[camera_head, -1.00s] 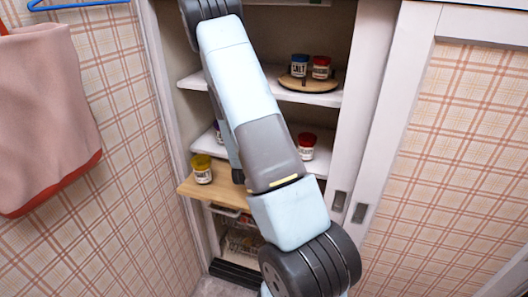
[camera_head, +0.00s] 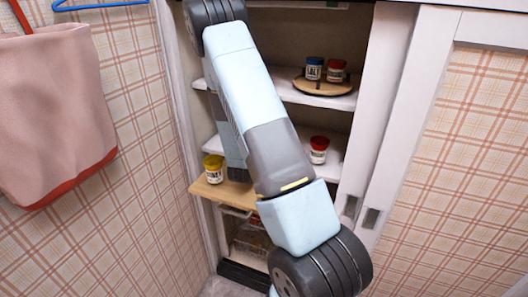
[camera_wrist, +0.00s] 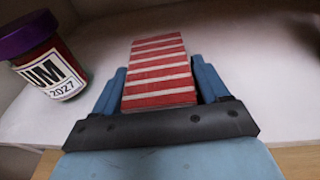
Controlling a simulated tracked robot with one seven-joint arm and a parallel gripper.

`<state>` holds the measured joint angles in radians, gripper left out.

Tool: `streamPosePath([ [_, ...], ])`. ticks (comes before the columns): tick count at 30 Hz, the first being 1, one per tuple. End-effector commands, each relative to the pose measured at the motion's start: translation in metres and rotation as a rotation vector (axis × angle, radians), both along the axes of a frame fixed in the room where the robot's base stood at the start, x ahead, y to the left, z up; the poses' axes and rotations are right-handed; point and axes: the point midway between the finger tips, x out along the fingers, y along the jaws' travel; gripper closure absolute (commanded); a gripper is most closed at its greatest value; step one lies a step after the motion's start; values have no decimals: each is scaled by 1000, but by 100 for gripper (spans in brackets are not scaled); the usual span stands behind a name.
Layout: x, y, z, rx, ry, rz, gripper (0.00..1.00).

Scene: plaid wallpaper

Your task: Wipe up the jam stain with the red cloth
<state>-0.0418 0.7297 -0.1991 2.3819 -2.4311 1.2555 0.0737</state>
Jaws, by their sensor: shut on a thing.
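In the wrist view my gripper (camera_wrist: 160,88) is shut on the red cloth (camera_wrist: 158,65), a folded piece with red and white stripes between the blue fingers. The cloth is over the white shelf (camera_wrist: 255,90); I cannot tell whether it touches the surface. No jam stain shows in either view. In the head view my arm crosses the cupboard opening and hides the gripper's end and the cloth.
A purple-lidded jar (camera_wrist: 50,65) stands left of the cloth. A yellow-lidded jar (camera_head: 213,168) is on the wooden board (camera_head: 222,191). A red-lidded jar (camera_head: 319,149) stands right of my arm. Two jars sit on a round wooden tray (camera_head: 318,87) above.

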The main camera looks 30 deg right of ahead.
Motion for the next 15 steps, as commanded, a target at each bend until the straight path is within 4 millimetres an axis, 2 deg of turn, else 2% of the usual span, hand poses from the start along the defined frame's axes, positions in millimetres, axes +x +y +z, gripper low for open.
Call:
streamPosePath([
  [10,3,5,-3,5,6,6,61],
  [15,3,5,7,4,5,6,61],
])
